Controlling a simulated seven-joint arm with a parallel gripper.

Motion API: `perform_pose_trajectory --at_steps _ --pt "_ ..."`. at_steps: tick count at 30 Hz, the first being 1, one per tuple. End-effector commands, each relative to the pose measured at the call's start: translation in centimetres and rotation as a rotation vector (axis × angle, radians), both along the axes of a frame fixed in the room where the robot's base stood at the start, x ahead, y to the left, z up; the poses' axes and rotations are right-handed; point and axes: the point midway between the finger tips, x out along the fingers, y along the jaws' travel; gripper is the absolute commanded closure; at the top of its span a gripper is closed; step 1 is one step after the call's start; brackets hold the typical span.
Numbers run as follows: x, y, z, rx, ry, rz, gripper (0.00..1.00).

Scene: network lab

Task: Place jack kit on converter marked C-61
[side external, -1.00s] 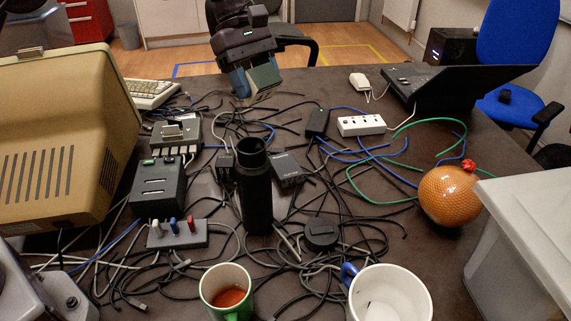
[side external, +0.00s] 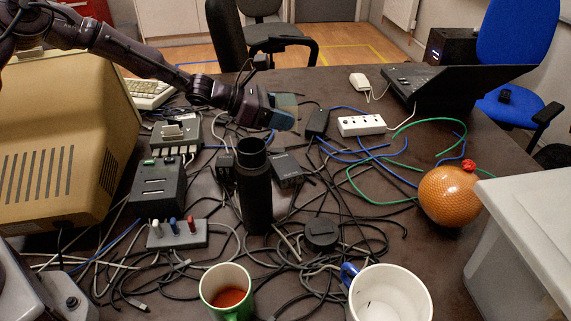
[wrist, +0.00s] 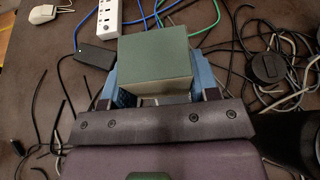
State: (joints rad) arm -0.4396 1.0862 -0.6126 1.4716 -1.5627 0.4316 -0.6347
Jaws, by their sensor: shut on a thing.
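The jack kit appears to be the green box (wrist: 155,62) in the wrist view. My gripper (wrist: 155,80) is shut on it, with a blue finger on each side. In the side view my gripper (side external: 278,112) holds the box (side external: 286,100) above the table, behind the black bottle. Small dark boxes that could be converters stand near the bottle: one to its right (side external: 288,169), one to its left (side external: 226,166). A black adapter (side external: 317,122) lies farther back. No C-61 marking is readable, so I cannot tell which is meant.
The tall black bottle (side external: 255,195) stands mid-table among tangled cables. A white power strip (side external: 361,125) lies behind at the right. A dark switch box (side external: 158,190) and a beige monitor (side external: 60,140) are at left. Two mugs (side external: 390,300) (side external: 212,300) stand in front.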

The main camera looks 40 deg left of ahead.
Motion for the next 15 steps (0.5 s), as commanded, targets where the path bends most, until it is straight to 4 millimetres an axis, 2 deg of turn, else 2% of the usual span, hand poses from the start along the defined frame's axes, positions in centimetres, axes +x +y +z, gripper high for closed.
perform_pose_trajectory --at_steps 5,12,15 --pt "0.0 0.0 -2.2 -0.016 -0.014 0.002 0.75" --pt "0.0 -0.1 -6.6 -0.014 -0.016 -0.001 0.75" --pt "0.0 0.0 -7.4 -0.012 -0.018 -0.001 0.75"
